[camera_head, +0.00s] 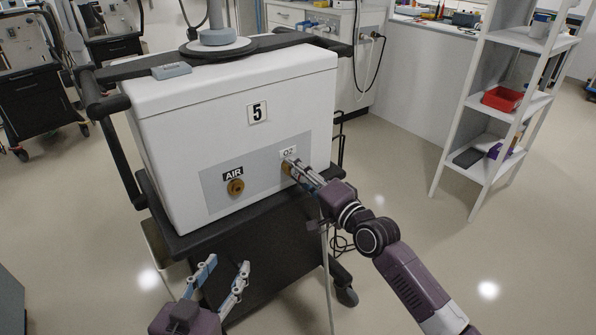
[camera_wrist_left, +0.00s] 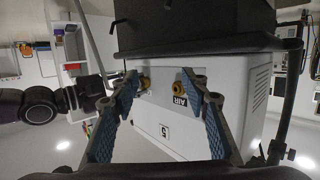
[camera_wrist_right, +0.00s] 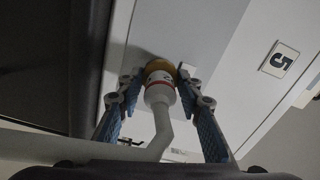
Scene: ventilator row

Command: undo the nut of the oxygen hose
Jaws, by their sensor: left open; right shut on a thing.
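The white ventilator (camera_head: 200,110) marked 5 has a grey panel with an O2 label (camera_head: 287,153) at its right. My right gripper (camera_head: 290,166) is at the O2 port and mostly hides it. In the right wrist view, its fingers (camera_wrist_right: 159,74) are shut on the brass-coloured nut (camera_wrist_right: 160,66) against the panel. The oxygen hose's white end (camera_wrist_right: 160,94), with a red ring, and its pale hose (camera_wrist_right: 158,132) come out towards me between the fingers. My left gripper (camera_head: 228,264) is open and empty, low in front of the cart.
A brass AIR port (camera_head: 236,187) sits left of the O2 port, with nothing attached. The cart's black handle rail (camera_head: 120,160) and dark shelf edge surround the ventilator. A white shelf rack (camera_head: 470,120) with a red bin (camera_head: 502,99) stands at the right. The floor between is clear.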

